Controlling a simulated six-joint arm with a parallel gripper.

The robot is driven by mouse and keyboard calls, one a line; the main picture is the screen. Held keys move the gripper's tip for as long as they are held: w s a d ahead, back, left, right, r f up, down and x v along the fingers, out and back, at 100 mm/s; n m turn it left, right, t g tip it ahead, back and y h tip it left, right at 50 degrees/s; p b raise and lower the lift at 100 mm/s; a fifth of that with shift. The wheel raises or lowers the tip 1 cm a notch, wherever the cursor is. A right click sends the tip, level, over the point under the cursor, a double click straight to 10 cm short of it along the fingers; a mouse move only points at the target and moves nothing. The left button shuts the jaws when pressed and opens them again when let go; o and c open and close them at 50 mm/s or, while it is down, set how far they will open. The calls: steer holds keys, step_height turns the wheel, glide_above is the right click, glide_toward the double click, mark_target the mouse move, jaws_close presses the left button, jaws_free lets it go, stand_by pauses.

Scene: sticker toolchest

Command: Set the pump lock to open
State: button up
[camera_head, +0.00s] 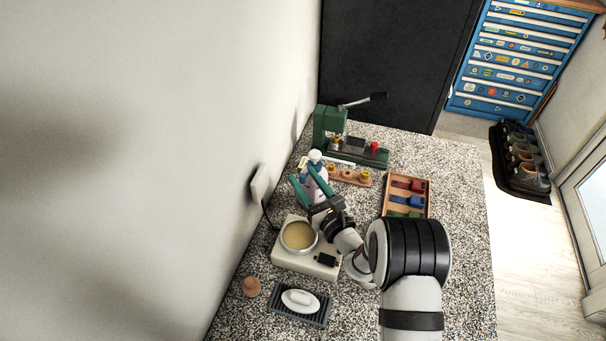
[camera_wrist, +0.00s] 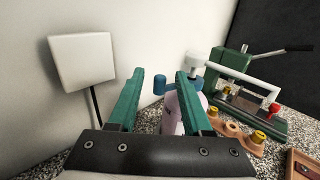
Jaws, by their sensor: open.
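The pump bottle (camera_wrist: 172,112) has a pale lilac body, a blue collar piece and a white pump head (camera_wrist: 194,60). A blue knob (camera_wrist: 159,85) sticks out to the left of the neck and shows between my fingers. In the head view the bottle's white and blue top (camera_head: 315,157) stands just beyond my fingers. My gripper (camera_head: 307,181) is open, with two green fingers, and its fingertips (camera_wrist: 160,75) lie either side of the knob in the wrist picture. Contact cannot be told. The right finger hides part of the neck, and no lock marking is readable.
A green press (camera_head: 330,123) with a lever stands behind the bottle. A wooden holder (camera_head: 350,177) with yellow knobs and a compartment tray (camera_head: 430,198) are to the right. A white wall box (camera_head: 260,182) with a cord is at left. A scale with bowl (camera_head: 275,254) is nearer.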

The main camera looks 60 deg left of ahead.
steer(key=shift+a, duration=0.9)
jaws_close()
